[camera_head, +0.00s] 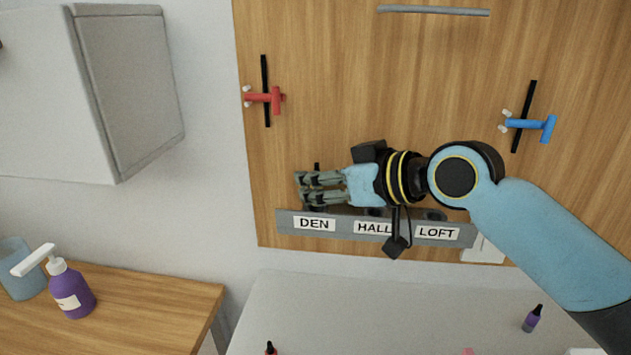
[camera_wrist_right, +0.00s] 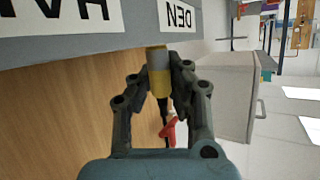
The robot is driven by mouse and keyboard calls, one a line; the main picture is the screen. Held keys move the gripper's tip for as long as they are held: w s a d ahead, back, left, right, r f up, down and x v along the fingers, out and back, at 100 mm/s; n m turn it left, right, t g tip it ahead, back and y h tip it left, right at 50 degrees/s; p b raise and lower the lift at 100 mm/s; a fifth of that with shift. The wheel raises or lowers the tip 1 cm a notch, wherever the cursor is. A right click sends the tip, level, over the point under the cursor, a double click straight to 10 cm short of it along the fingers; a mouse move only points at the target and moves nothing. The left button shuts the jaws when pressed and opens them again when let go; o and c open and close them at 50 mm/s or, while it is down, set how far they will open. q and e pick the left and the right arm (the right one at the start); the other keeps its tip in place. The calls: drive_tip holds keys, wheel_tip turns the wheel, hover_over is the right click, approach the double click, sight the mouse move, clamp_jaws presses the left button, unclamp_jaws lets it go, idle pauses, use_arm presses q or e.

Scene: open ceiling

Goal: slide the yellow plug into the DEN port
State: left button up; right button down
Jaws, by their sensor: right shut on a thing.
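My right gripper (camera_head: 300,188) is at the left end of the grey port strip (camera_head: 345,228), just above the DEN label (camera_head: 314,223). In the right wrist view, my right gripper (camera_wrist_right: 160,82) is shut on the yellow plug (camera_wrist_right: 159,84). The plug's grey end (camera_wrist_right: 157,58) points at the strip edge beside the DEN label (camera_wrist_right: 180,16). It looks close to or touching the strip; whether it is inside the port I cannot tell. The gripper hides the plug and DEN port in the head view. My left gripper is not in view.
HALL (camera_head: 374,228) and LOFT (camera_head: 437,232) labels are further right on the strip. A red handle (camera_head: 265,98) and a blue handle (camera_head: 530,123) are on the wooden panel (camera_head: 400,80) above. A purple bottle (camera_head: 72,292) stands on the counter at lower left.

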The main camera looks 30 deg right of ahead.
drive_tip(key=shift+f+b, duration=0.5)
drive_tip(key=shift+f, duration=0.3)
drive_tip(key=c, duration=1.3)
unclamp_jaws()
drive_tip(key=shift+f, duration=0.1)
drive_tip(key=shift+s, duration=0.1)
drive_tip(key=shift+r+v, duration=0.2)
drive_tip(key=shift+v, duration=3.45)
